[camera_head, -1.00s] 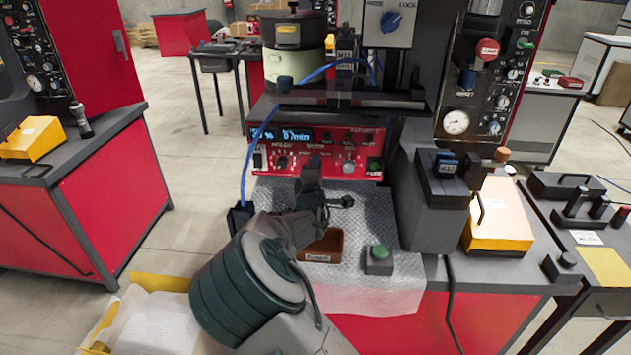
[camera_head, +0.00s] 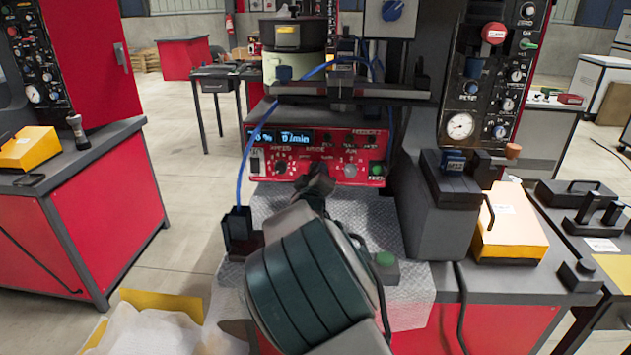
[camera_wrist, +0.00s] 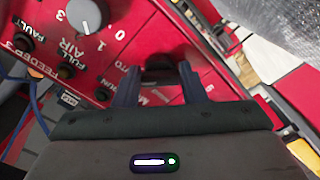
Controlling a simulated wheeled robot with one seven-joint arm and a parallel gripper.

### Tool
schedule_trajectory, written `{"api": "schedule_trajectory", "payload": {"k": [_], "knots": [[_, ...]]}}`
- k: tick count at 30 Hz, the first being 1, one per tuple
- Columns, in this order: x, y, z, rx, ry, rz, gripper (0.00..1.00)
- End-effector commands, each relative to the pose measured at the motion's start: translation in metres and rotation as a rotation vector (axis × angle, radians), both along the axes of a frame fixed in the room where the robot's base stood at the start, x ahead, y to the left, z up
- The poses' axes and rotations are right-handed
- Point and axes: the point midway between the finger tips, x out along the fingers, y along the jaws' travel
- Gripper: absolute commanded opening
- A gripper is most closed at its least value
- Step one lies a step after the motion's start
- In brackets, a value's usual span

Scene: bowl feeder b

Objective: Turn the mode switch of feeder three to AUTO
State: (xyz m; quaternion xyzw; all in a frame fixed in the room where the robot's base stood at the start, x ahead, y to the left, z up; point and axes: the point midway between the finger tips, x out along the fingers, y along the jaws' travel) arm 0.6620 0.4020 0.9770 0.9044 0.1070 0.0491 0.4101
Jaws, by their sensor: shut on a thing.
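The red control panel (camera_head: 262,167) of the feeder faces me, with a lit blue display. In the wrist view the panel (camera_wrist: 50,70) appears turned over and carries the label "FEEDER 3". The mode switch (camera_wrist: 158,72) is a dark knob between my two fingers, beside partly covered lettering that seems to include "AUTO". My gripper (camera_wrist: 160,82) is shut on this knob. In the head view my gripper (camera_head: 318,182) is in front of the panel's middle and hides the switch. Which way the switch points cannot be told.
A grey air knob (camera_wrist: 85,15) marked 0 and 1 is close by on the panel. A speed knob (camera_head: 281,167) is to the left. A green button box (camera_head: 384,267) stands on the bench at right. A black box (camera_head: 238,230) with a blue hose stands at left.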

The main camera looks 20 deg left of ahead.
Motion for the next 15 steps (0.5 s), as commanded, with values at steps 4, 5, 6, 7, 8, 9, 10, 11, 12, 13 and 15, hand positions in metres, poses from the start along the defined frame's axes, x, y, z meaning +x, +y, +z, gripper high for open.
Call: {"api": "schedule_trajectory", "payload": {"k": [4, 5, 6, 7, 8, 9, 10, 11, 12, 13, 15], "knots": [[-0.0001, -0.0005, -0.0031, 0.047, 0.015, -0.002, 0.15], [-0.0001, -0.0004, -0.0030, 0.053, 0.017, -0.002, 0.15], [-0.0001, -0.0004, -0.0030, 0.059, 0.019, -0.002, 0.15], [-0.0001, -0.0004, -0.0030, 0.064, 0.020, -0.002, 0.15], [-0.0001, -0.0002, -0.0030, 0.068, 0.021, -0.002, 0.15], [-0.0002, -0.0003, -0.0030, 0.072, 0.022, -0.001, 0.15], [-0.0003, -0.0002, -0.0029, 0.075, 0.023, -0.001, 0.15], [-0.0003, -0.0001, -0.0030, 0.077, 0.023, -0.001, 0.15], [-0.0003, 0.0000, -0.0029, 0.078, 0.024, -0.001, 0.15], [-0.0003, 0.0000, -0.0029, 0.079, 0.024, -0.001, 0.15], [-0.0004, -0.0001, -0.0029, 0.079, 0.025, -0.002, 0.15]]}}
